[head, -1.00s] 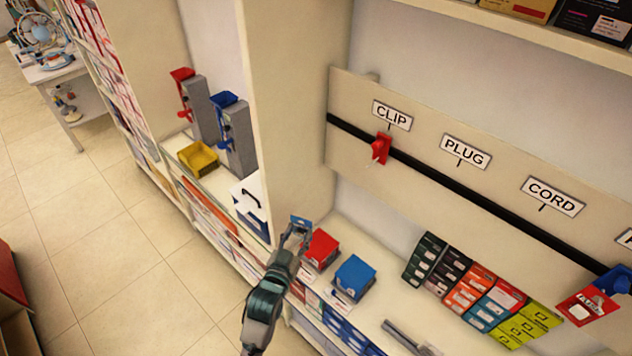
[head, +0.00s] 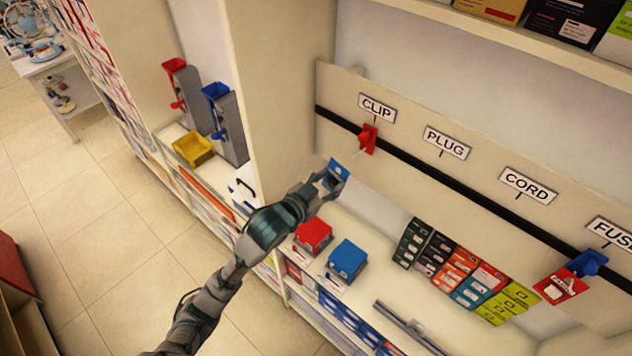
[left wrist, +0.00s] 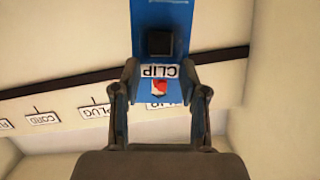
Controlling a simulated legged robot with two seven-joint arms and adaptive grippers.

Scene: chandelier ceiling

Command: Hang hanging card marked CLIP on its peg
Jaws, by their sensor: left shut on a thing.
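My left gripper (head: 328,184) is shut on a blue card (head: 339,169) and holds it in the air below and left of the CLIP label. In the left wrist view the card (left wrist: 160,14) carries the word CLIP, upside down, with a small red and white mark, between the fingers (left wrist: 158,92). A red peg (head: 367,139) sits on the black rail (head: 420,171) under the CLIP label (head: 377,108). The card is apart from the peg in the head view. My right gripper is not in view.
PLUG (head: 446,142) and CORD (head: 528,185) labels run along the board. A red card (head: 560,287) hangs by a blue peg (head: 587,263) at right. Red (head: 313,236) and blue (head: 347,260) boxes and several coloured packs (head: 460,270) stand on the shelf below. An upright panel stands left.

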